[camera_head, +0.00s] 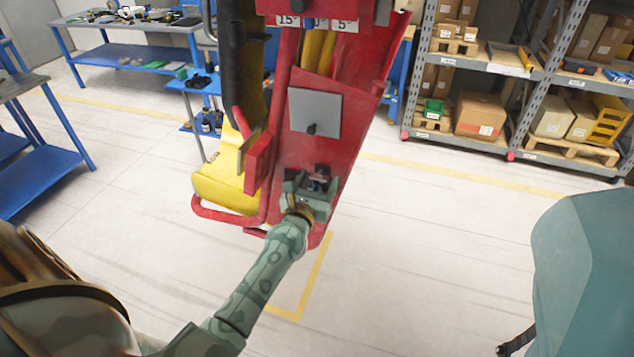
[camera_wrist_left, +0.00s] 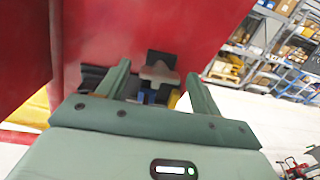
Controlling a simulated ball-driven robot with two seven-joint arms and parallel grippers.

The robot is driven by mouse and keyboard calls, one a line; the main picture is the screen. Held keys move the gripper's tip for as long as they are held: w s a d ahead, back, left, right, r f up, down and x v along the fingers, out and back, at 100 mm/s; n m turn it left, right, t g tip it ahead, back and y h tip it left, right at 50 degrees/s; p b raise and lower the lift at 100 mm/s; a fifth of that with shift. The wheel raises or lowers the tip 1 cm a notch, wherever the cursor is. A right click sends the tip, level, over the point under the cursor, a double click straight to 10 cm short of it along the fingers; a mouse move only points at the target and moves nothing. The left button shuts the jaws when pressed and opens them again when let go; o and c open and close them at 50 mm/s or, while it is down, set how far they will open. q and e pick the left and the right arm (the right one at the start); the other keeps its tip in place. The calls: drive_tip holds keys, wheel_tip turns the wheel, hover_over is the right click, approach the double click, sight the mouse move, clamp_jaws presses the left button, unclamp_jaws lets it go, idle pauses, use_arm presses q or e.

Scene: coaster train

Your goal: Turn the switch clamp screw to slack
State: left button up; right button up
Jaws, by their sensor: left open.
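My left gripper (camera_head: 318,184) is at the lower part of the red coaster car panel (camera_head: 290,170). In the left wrist view its two green fingers (camera_wrist_left: 157,84) stand apart. Between and beyond them is a small grey and black fitting (camera_wrist_left: 160,70) on the red panel, with a blue part low down. This fitting may be the switch clamp with its screw, but the gripper partly hides it in the head view. I cannot tell whether the fingers touch it. Above it is a grey plate (camera_head: 315,108) with a black knob (camera_head: 311,129).
A yellow part (camera_head: 222,188) and a red tube rail (camera_head: 228,216) are left of the panel. Blue workbenches (camera_head: 130,52) stand at the left and back. Shelves with boxes (camera_head: 480,115) stand at the back right. The floor right of the panel is clear.

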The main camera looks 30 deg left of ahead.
use_arm(q)
drive_tip(key=shift+c, duration=0.3)
drive_tip(key=c, duration=0.9)
drive_tip(key=m, duration=0.2)
drive_tip(key=shift+m+p, duration=0.4)
drive_tip(key=o, duration=1)
drive_tip(key=shift+c, duration=0.2)
drive_tip(key=shift+s+d, duration=0.1)
drive_tip(key=shift+s, duration=0.25)
drive_tip(key=b+v, duration=0.1)
drive_tip(key=v, duration=1.4)
drive_tip(key=shift+s, duration=0.35)
